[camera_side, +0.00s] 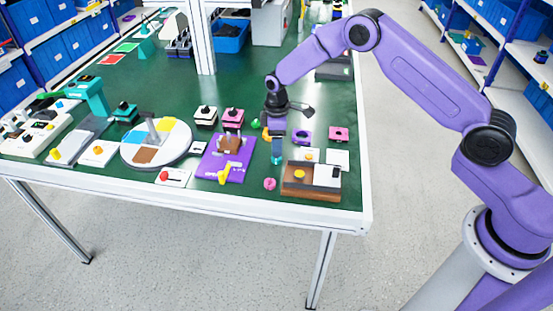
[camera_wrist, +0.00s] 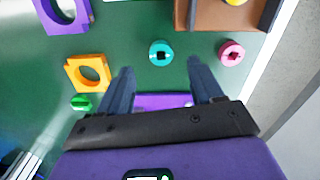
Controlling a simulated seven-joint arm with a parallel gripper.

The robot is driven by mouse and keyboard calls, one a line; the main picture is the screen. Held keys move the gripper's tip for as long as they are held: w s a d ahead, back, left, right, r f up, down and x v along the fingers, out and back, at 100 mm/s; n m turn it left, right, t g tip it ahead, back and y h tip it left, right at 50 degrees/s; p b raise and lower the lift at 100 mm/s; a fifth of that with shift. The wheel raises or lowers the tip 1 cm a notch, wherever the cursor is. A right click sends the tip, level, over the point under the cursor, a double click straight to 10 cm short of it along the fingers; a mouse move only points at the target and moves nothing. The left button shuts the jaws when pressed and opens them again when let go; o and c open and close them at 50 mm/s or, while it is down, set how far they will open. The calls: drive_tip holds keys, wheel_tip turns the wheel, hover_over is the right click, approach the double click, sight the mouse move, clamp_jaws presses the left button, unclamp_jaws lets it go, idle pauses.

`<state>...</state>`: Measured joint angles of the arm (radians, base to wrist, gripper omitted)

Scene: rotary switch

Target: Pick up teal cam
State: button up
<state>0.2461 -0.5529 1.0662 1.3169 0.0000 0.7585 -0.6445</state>
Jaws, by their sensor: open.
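The teal cam (camera_wrist: 160,53) is a small round piece with a dark square hole, lying on the green table top. In the wrist view it sits just beyond the fingertips, about centred between them. My gripper (camera_wrist: 160,72) is open, and nothing is between its fingers. In the side view my gripper (camera_side: 277,160) points down over the table. There the fingers and the teal cam blend together, so the height gap cannot be told. A pink cam (camera_wrist: 231,53) lies to the right of the teal one; it also shows in the side view (camera_side: 270,184).
An orange block with a round hole (camera_wrist: 88,73) and a green cam (camera_wrist: 82,102) lie left of the teal cam. A purple holed block (camera_wrist: 62,14) is beyond. A brown box (camera_side: 297,190) stands near the table's front edge. A purple plate fixture (camera_side: 215,167) stands left of my gripper.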

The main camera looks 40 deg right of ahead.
sight(276, 159)
wheel_tip(276, 159, down, 5)
drive_tip(key=shift+a, duration=0.1)
idle(0.3)
drive_tip(key=c, duration=1.1)
